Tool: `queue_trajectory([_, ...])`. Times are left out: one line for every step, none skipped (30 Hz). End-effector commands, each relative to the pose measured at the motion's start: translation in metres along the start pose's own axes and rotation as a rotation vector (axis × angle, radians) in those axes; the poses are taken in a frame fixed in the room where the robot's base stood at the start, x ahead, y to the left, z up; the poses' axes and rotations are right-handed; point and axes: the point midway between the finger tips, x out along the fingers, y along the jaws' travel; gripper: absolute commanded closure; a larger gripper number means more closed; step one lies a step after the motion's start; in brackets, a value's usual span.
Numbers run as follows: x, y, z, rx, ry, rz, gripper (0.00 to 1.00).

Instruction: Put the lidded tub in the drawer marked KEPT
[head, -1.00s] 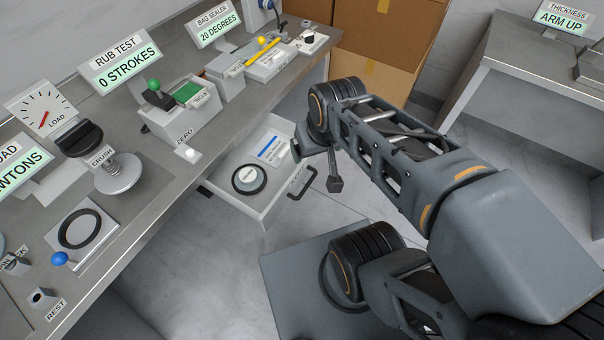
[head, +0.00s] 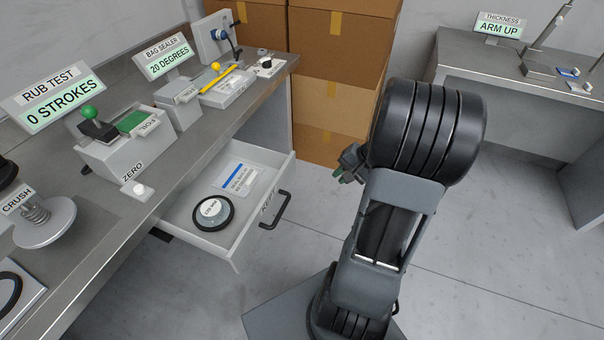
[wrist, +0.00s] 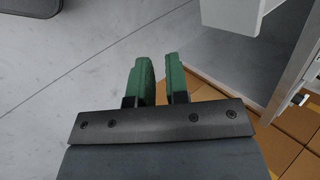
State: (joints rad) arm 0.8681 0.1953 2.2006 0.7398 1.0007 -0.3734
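The lidded tub (head: 212,209), round with a pale labelled lid, sits upright inside a black ring in the pulled-out drawer (head: 228,247). The label on the drawer front by the handle appears to read KEPT. My gripper (head: 345,172) is beyond the drawer's right side in the head view, apart from the tub and partly hidden by my arm. In the wrist view its two green fingers (wrist: 160,75) stand a small gap apart with nothing between them. The tub is not in the wrist view.
A flat labelled packet (head: 237,178) lies beside the tub in the drawer. The bench (head: 110,215) above carries test devices. Brown boxes (head: 335,90) stand behind, and another bench (head: 530,85) is at the right.

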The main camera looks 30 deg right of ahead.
Motion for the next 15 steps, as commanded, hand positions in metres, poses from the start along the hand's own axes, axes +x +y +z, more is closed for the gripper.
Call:
queue_trajectory([0.003, 0.001, -0.015, 0.015, 0.018, -0.065, 0.90])
queue_trajectory([0.002, -0.004, -0.020, 0.005, 0.029, -0.100, 0.93])
queue_trajectory([-0.001, -0.014, -0.025, -0.015, 0.043, -0.138, 0.97])
queue_trajectory([-0.004, -0.021, -0.029, -0.034, 0.057, -0.163, 0.99])
queue_trajectory([-0.007, -0.026, -0.032, -0.052, 0.071, -0.186, 1.00])
queue_trajectory([-0.009, -0.032, -0.034, -0.074, 0.084, -0.210, 1.00])
queue_trajectory([-0.009, -0.035, -0.035, -0.088, 0.089, -0.223, 1.00])
queue_trajectory([-0.009, -0.035, -0.034, -0.101, 0.090, -0.228, 1.00])
queue_trajectory([-0.007, -0.036, -0.034, -0.116, 0.091, -0.230, 1.00])
queue_trajectory([-0.005, -0.037, -0.034, -0.126, 0.091, -0.230, 1.00])
queue_trajectory([-0.003, -0.037, -0.034, -0.131, 0.090, -0.229, 1.00])
queue_trajectory([0.001, -0.038, -0.034, -0.137, 0.090, -0.228, 1.00])
queue_trajectory([0.005, -0.039, -0.034, -0.139, 0.090, -0.227, 1.00])
queue_trajectory([0.009, -0.040, -0.035, -0.140, 0.089, -0.227, 1.00])
queue_trajectory([0.015, -0.041, -0.035, -0.139, 0.088, -0.227, 1.00])
